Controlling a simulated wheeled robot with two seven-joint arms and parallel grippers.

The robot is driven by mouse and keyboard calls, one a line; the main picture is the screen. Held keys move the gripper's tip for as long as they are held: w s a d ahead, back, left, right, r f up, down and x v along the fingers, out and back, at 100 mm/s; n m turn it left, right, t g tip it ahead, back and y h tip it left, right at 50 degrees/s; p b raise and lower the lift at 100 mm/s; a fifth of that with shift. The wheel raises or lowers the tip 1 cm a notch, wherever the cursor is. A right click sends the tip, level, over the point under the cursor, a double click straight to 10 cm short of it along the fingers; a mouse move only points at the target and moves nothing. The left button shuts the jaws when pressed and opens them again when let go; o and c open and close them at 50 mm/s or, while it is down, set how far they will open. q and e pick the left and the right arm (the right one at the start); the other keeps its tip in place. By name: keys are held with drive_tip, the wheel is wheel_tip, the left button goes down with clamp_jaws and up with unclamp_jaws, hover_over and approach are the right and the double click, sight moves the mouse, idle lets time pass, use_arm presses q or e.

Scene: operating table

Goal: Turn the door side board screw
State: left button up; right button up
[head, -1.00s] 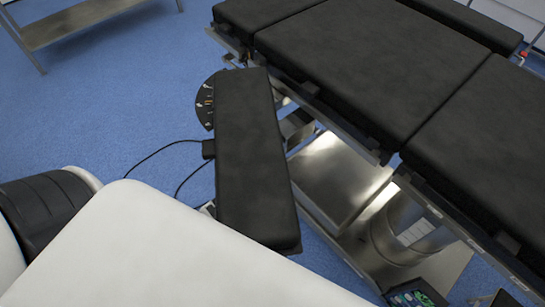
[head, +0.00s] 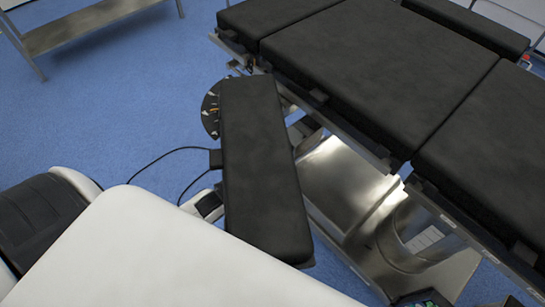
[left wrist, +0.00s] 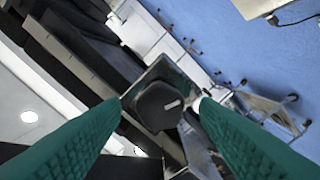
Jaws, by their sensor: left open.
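The long black padded side board (head: 262,170) juts out beside the operating table in the head view. In the left wrist view, a dark rounded screw knob (left wrist: 155,108) with a pale mark shows in front of a grey squarish plate. My left gripper (left wrist: 161,101) has two green fingers, spread open, one on each side of the knob in the picture. I see no clear contact, and cannot tell how deep the knob lies between the tips. In the head view the screw and left fingertips are hidden, with my white left arm across the bottom. My right gripper is not in view.
The black-padded operating table (head: 375,75) and its metal base (head: 345,185) stand to the right of the side board. A dark marked disc (head: 211,110) and a black cable (head: 165,156) are beside the board. A metal shelf (head: 85,25) is far left; blue floor between is clear.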

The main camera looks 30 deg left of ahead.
use_arm(q)
drive_tip(key=shift+w+d, duration=0.15)
drive_tip(key=shift+w, duration=0.3)
drive_tip(key=c, duration=1)
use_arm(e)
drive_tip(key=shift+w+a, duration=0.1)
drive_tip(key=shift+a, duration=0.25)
